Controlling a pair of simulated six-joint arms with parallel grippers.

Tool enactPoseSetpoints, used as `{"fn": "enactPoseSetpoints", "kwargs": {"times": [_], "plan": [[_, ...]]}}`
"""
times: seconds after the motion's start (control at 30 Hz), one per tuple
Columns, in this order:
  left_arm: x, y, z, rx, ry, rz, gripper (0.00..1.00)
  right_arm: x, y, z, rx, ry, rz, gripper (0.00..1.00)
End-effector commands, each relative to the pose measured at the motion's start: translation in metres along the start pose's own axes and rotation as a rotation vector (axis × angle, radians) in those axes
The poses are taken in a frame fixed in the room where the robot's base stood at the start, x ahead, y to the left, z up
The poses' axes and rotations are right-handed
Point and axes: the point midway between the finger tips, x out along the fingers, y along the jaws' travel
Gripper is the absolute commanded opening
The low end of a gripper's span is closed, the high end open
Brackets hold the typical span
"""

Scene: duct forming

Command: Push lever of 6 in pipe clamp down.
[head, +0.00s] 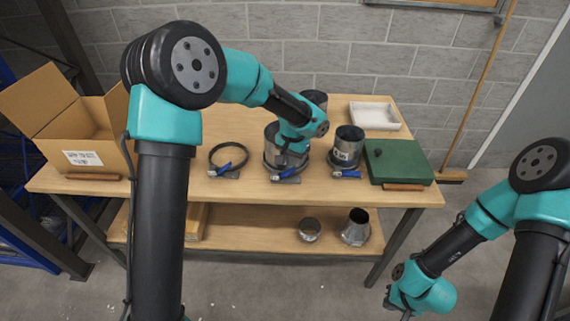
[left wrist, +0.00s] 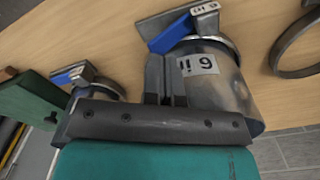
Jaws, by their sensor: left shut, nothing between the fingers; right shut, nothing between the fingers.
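The metal pipe labelled 6 (left wrist: 225,88) stands on the table, a clamp band (left wrist: 225,42) around its base. It also shows in the head view (head: 270,133), partly behind my left wrist. The clamp's blue lever (left wrist: 170,34) lies by its metal bracket (left wrist: 168,17); it also shows in the head view (head: 288,172). I cannot tell the lever's exact angle. My left gripper (left wrist: 165,72) is shut and empty, its tips close to the lever and beside the pipe; contact is unclear. My right gripper (head: 395,306) is shut and empty, off the table at lower right.
A second pipe with a blue-levered clamp (head: 346,150) stands right of pipe 6. A loose clamp ring (head: 228,160) lies left. A green case (head: 400,163) and white tray (head: 374,116) are at right, a cardboard box (head: 85,135) at left. Two metal parts sit on the lower shelf (head: 265,228).

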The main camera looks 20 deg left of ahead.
Motion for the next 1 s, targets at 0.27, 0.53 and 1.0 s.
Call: {"fn": "enactPoseSetpoints", "kwargs": {"times": [0.27,0.53,1.0], "plan": [[0.004,0.000,0.000,0.000,-0.001,0.000,0.00,0.000,0.000,0.000,0.000,0.000,0.000,0.00],[0.010,0.000,0.000,0.000,-0.002,0.000,0.00,0.000,0.000,0.000,0.000,0.000,0.000,0.00],[0.025,0.000,0.001,0.001,-0.008,0.001,0.00,0.000,0.000,0.000,0.000,0.000,0.000,0.00]]}}
